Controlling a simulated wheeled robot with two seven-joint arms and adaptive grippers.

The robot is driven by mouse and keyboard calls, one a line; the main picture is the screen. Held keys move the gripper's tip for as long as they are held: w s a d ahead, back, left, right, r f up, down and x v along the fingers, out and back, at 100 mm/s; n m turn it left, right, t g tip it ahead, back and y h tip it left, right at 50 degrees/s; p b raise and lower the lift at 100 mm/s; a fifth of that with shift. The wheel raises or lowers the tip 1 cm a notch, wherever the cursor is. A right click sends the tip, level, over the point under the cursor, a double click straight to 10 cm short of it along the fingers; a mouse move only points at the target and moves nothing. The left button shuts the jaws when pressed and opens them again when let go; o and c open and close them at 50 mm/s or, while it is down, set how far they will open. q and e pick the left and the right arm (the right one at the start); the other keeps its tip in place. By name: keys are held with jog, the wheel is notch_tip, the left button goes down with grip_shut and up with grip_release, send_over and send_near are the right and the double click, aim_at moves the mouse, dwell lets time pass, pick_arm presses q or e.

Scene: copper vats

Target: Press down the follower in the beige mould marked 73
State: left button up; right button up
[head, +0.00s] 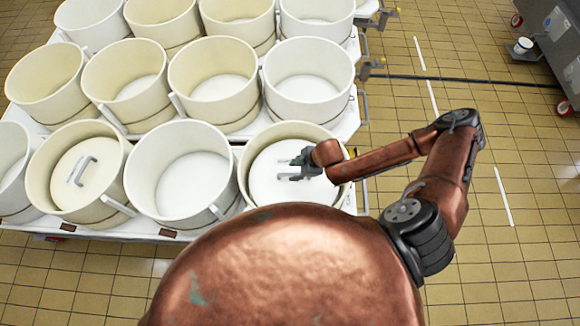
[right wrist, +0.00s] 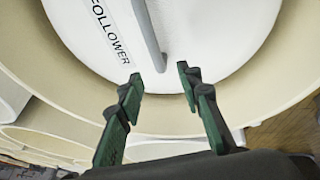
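A beige round mould (head: 252,150) stands at the right end of the front row. A white follower (head: 268,178) lies inside it, below the rim; its depth is hard to judge. In the right wrist view, the follower (right wrist: 215,35) bears a label reading "FOLLOWER" (right wrist: 105,30) and a grey bar handle (right wrist: 148,32). My right gripper (head: 291,166) is over this mould; its green fingers (right wrist: 160,80) are open, with the near handle end appearing between the tips. I cannot tell whether they touch. No number 73 is readable. My left gripper is out of view.
Another beige mould (head: 116,155) at front left also holds a white follower with a handle (head: 80,170). An empty white mould (head: 182,172) stands between them. Several empty moulds fill the rows behind. Tiled floor lies open to the right, with a grey machine (head: 545,50) at far right.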

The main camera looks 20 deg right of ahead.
aim_at(287, 174)
jog(key=shift+b+x, duration=0.75)
jog(key=shift+x, duration=3.9)
jog(key=shift+w+d, duration=0.1)
jog(key=shift+d, duration=0.05)
jog(key=shift+c, duration=0.5)
grip_shut()
jog(key=shift+s+f, duration=0.25)
jog(key=shift+f, duration=0.05)
jog(key=shift+r+p, duration=0.15)
jog(key=shift+p, duration=0.4)
jog(key=shift+o, duration=0.3)
grip_release()
jog(key=shift+w+r, duration=0.1)
jog(key=shift+w, duration=0.1)
